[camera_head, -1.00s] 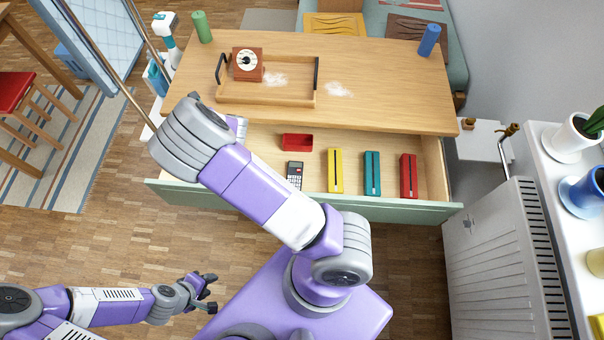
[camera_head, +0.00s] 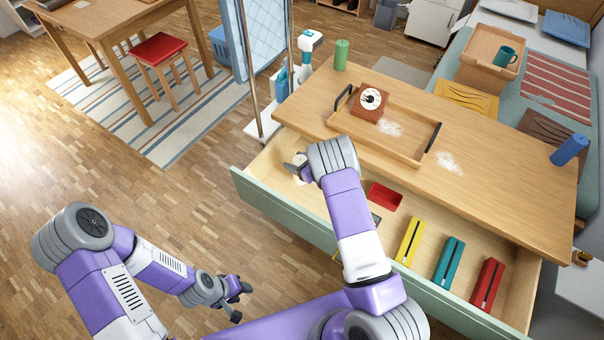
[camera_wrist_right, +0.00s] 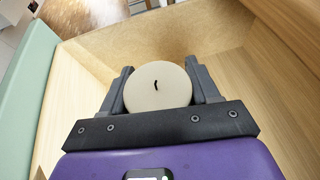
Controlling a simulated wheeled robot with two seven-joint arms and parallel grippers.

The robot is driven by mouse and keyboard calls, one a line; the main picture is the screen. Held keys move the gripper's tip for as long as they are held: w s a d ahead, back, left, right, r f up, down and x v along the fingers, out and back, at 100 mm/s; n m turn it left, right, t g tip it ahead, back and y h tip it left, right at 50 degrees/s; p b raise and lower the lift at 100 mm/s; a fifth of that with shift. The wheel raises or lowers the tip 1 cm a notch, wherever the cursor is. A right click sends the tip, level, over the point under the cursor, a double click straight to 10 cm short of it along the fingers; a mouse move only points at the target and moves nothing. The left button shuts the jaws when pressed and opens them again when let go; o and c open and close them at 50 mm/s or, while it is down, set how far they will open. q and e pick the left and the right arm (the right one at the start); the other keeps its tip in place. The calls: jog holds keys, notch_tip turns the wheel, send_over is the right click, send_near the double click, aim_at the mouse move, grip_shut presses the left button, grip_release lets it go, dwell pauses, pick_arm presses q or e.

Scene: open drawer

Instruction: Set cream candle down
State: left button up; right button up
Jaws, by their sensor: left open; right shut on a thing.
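The cream candle (camera_wrist_right: 157,86) is round with a dark wick and sits between the two fingers of my right gripper (camera_wrist_right: 159,92) in the right wrist view. The right gripper is shut on it. In the head view the candle (camera_head: 299,168) is partly hidden by my right gripper (camera_head: 302,171), at the left end of the open drawer (camera_head: 290,213). I cannot tell whether the candle touches the drawer floor. My left gripper (camera_head: 236,298) is open and empty, out in front of the drawer over the wood floor.
The drawer also holds a red tray (camera_head: 384,197) and yellow (camera_head: 409,241), teal (camera_head: 448,260) and red (camera_head: 486,284) boxes. A dark object is mostly hidden behind my right arm. On the top above are a wooden tray (camera_head: 400,147), a clock (camera_head: 369,101), and green (camera_head: 341,54) and blue (camera_head: 569,149) cylinders.

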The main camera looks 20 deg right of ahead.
jog(key=shift+f+b, duration=0.65)
jog(key=shift+f, duration=1.7)
jog(key=shift+f+b, duration=0.25)
jog(key=shift+b, duration=0.05)
jog(key=o, duration=1.2)
jog(key=shift+o, duration=0.2)
jog(key=shift+r, duration=0.1)
jog(key=shift+s+r+p, duration=0.1)
jog(key=shift+r+p, duration=0.15)
jog(key=shift+p, duration=0.2)
jog(key=p+v, duration=0.3)
jog(key=v, duration=0.8)
jog(key=shift+s+d, duration=0.25)
jog(key=shift+s, duration=0.1)
